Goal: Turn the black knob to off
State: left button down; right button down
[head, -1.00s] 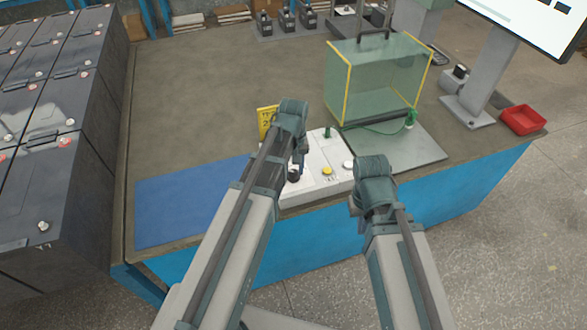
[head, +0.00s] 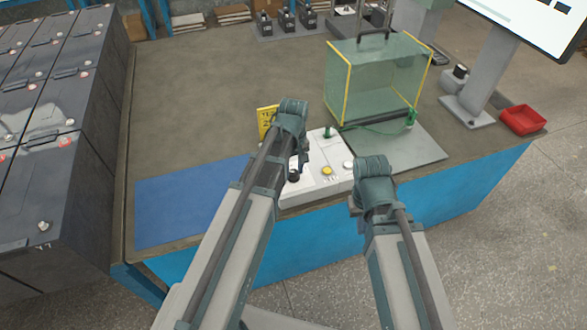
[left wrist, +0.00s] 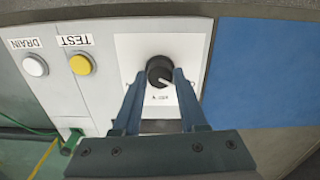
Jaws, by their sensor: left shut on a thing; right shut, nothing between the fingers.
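The black knob (left wrist: 159,70) sits on a white label plate on the control box, its pale pointer line slanting toward the lower right in the left wrist view. In the head view the knob (head: 294,176) shows just below my left gripper (head: 298,163). The two fingers of that gripper (left wrist: 160,79) are shut on the knob, one on each side. The lettering below the knob is partly hidden and too small to read. My right gripper (head: 363,200) is shut and empty in front of the table edge, its fingertips mostly hidden.
The white control box (head: 318,184) also carries a yellow TEST button (left wrist: 80,64) and a white DRAIN button (left wrist: 35,65). A yellow sign (head: 266,120) and a clear green-tinted tank (head: 375,80) stand behind. A blue mat (head: 185,205) lies left.

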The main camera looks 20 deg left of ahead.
aim_at(294, 172)
pick_arm(q)
jog(key=shift+c, duration=2.2)
grip_release()
jog(key=shift+r, duration=0.15)
notch_tip(294, 172, up, 14)
jog(key=p, duration=1.3)
jog(key=shift+f+p, duration=0.25)
jog(key=shift+p, duration=0.15)
